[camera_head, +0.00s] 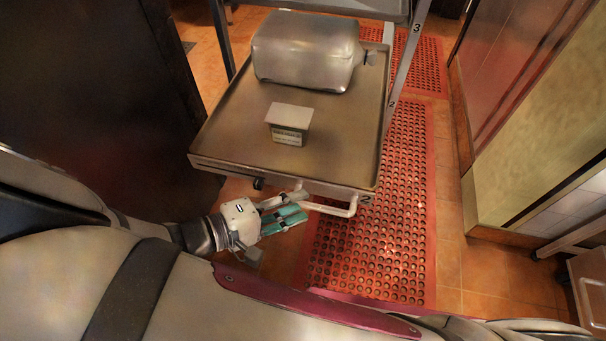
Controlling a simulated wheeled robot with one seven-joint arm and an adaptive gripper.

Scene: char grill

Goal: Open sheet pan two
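Sheet pan two (230,150) is a wide brown-grey tray low in a metal rack. It sticks out of the rack toward me, with a "2" on the right of its front edge. A white bar handle (335,210) juts from that front edge. My gripper (296,204), white with teal finger pads, is at the left end of the handle. The fingers overlap the handle in this view. I cannot tell whether they are closed on it.
A small box (289,137) and a large wrapped silver bundle (306,52) sit on the pan. A rack post (405,65) stands at right. Red perforated mats (375,250) cover the floor. A dark panel (95,90) stands left, and a cabinet (540,110) right.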

